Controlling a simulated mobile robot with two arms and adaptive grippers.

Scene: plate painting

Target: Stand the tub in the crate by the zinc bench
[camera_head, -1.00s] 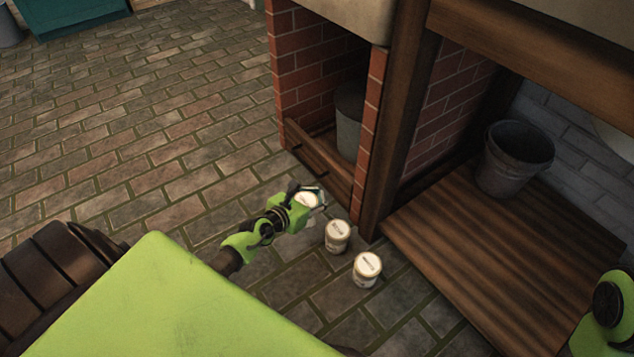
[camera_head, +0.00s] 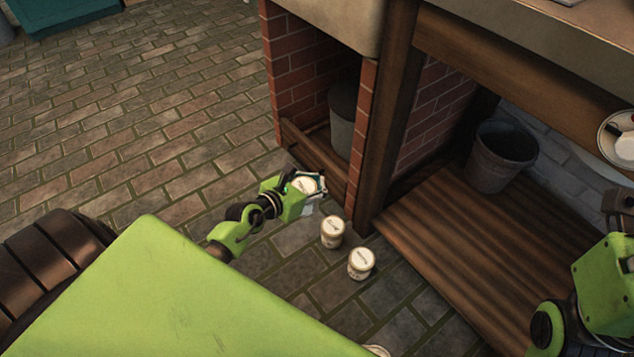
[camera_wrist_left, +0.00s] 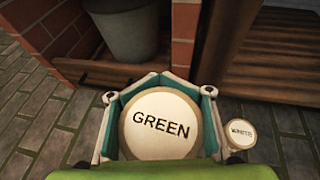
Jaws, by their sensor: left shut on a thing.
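My left gripper (camera_head: 316,187) is shut on a cream tub (camera_head: 304,185). In the left wrist view the tub's lid (camera_wrist_left: 160,128) reads GREEN, and the fingers wrap both its sides. The tub looks upright, near the low wooden edge of the brick bay; its height above the floor is hard to tell. My right gripper (camera_head: 618,203) shows partly at the right edge, and its jaws cannot be made out. I see no crate that I can identify.
Two similar tubs (camera_head: 333,231) (camera_head: 361,264) stand on the brick floor beside the wooden post (camera_head: 388,120). Another tub (camera_head: 377,351) is cut off at the bottom. A grey bucket (camera_head: 501,155) stands on the wooden platform (camera_head: 450,225). A grey container (camera_head: 342,118) stands inside the bay.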

